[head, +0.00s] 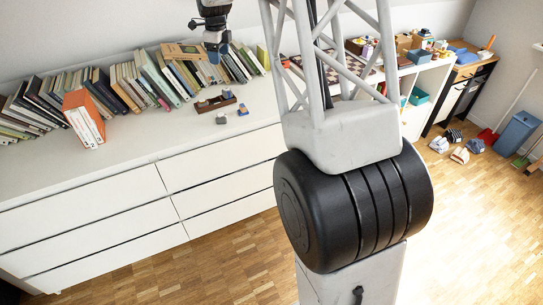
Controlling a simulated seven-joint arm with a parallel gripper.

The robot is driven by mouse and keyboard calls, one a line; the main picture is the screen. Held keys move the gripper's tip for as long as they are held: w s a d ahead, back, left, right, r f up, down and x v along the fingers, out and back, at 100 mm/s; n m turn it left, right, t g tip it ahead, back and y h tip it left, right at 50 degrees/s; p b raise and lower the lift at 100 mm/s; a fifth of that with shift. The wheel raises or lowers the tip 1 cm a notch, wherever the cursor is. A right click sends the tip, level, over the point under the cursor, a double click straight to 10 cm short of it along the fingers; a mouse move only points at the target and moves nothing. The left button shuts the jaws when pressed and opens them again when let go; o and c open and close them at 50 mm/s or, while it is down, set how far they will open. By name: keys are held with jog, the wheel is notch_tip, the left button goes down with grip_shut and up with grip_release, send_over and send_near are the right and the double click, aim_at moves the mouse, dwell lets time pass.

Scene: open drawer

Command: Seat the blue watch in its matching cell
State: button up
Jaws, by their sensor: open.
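A small brown tray with cells (216,104) lies on the white dresser top, in front of the row of books. Small light items appear to sit in it, but they are too small to make out. A small blue object (242,108), which looks like the blue watch, stands on the dresser just right of the tray and apart from it. A small grey object (221,118) stands in front of the tray. My gripper (215,60) is open, above and behind the tray, in front of the books in the picture. It touches neither the tray nor the watch.
A long row of books (120,85) leans along the back of the dresser. An orange-and-white box (84,118) stands at left. The white dresser top (150,140) is clear at the front. My own column covers the dresser's right part. A cluttered shelf stands farther right.

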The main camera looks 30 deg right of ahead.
jog(key=s+a+r+n, duration=0.2)
jog(key=s+r+n, duration=0.15)
jog(key=s, duration=0.65)
jog(key=s+a+r+n+t, duration=0.1)
jog(key=s+a+r+n, duration=0.3)
jog(key=s, duration=0.6)
jog(key=s+d+r+n, duration=0.1)
jog(key=s+r+n, duration=0.2)
jog(key=s+n, duration=0.5)
jog(key=s+a+f+n, duration=0.1)
jog(key=s+f+n, duration=0.1)
jog(key=s, duration=0.8)
jog(key=s+a+f+n, duration=0.1)
jog(key=s+n, duration=0.4)
jog(key=s, duration=0.5)
jog(key=s+a+f+n+t, duration=0.1)
jog(key=s+f+n, duration=0.1)
jog(key=s, duration=0.7)
jog(key=shift+s+f+n, duration=0.4)
jog(key=shift+n, duration=0.45)
jog(key=shift+o, duration=0.4)
jog(key=shift+w, duration=0.1)
